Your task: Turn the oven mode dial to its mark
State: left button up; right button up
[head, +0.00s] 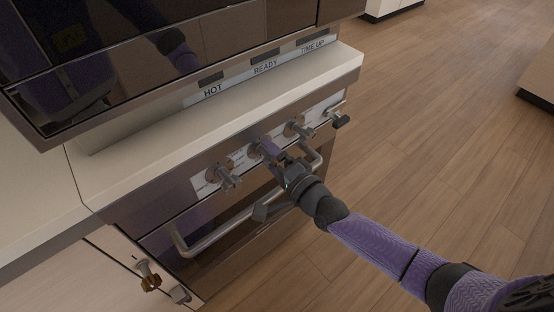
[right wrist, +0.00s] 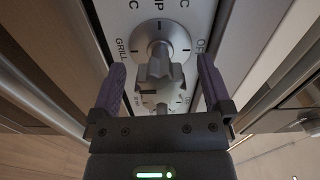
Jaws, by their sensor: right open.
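The oven mode dial (right wrist: 160,45) shows in the right wrist view as a pale disc with a grey knob, with "GRILL" lettering to its left. In the head view it seems to be the second dial (head: 257,149) from the left on the oven's front strip, partly hidden by my gripper. My right gripper (right wrist: 160,85) is open, its purple fingers on either side of the knob with gaps showing. It also shows in the head view (head: 276,156) at the strip. I cannot read the dial's pointer or its mark clearly. My left gripper is out of view.
Similar dials stand on the strip: one to the left (head: 224,177), others to the right (head: 299,129) and (head: 338,115). A bar handle (head: 215,236) runs below. Above is a ledge with "HOT", "READY" and "TIME UP" labels (head: 264,67). Wooden floor (head: 440,140) to the right is open.

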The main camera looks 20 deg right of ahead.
aim_at(276, 162)
jog(key=p+v, duration=0.2)
jog(key=v, duration=0.4)
jog(key=shift+s+d, duration=0.1)
jog(key=shift+s, duration=0.35)
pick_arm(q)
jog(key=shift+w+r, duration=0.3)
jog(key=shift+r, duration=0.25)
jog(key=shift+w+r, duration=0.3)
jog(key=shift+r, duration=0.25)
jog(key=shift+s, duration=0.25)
